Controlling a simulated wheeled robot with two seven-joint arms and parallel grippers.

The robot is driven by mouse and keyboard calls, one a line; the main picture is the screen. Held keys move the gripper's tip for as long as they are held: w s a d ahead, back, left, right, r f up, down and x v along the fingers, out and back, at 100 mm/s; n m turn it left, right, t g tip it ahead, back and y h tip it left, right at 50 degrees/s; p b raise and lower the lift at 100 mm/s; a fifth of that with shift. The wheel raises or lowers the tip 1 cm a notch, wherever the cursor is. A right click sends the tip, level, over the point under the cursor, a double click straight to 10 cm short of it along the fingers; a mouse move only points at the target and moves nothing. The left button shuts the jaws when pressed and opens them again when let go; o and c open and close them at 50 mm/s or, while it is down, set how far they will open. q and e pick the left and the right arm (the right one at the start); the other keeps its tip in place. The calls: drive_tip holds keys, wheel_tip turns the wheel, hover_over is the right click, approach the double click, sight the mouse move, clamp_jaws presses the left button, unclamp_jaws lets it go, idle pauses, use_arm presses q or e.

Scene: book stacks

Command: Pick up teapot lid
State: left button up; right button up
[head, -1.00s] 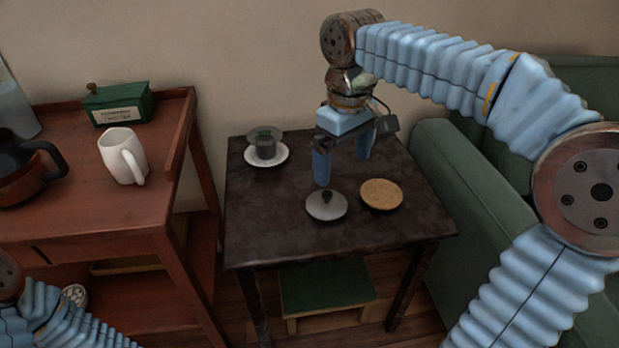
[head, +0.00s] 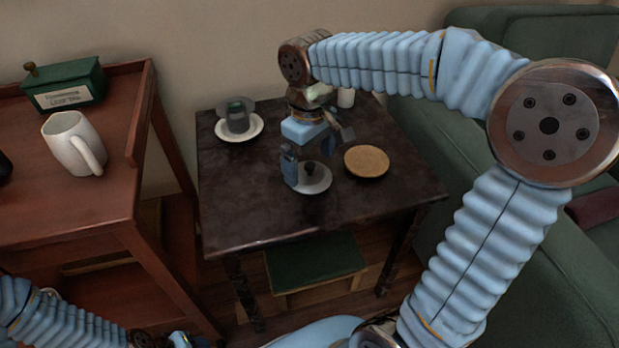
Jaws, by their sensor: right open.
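The teapot lid (head: 318,184) is a grey disc with a dark knob and lies on the dark side table (head: 240,200). My right gripper (head: 308,170) is above the lid, its two blue fingers apart on either side of the knob. The left finger comes down at the lid's left edge and hides part of it. I cannot tell whether a finger touches the lid. My left arm shows at the bottom left, but its gripper's fingers cannot be made out.
A round cork-coloured mat (head: 367,161) lies right of the lid. A dark cup (head: 238,118) on a white saucer (head: 254,131) stands at the back left. A white mug (head: 70,143) and a green box (head: 66,86) stand on the reddish cart. A green sofa (head: 440,130) flanks the table's right.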

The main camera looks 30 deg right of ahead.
wheel_tip(320, 180, down, 3)
drive_tip(key=shift+r, duration=0.1)
drive_tip(key=c, duration=0.7)
drive_tip(key=shift+o, duration=0.2)
drive_tip(key=shift+r, duration=0.1)
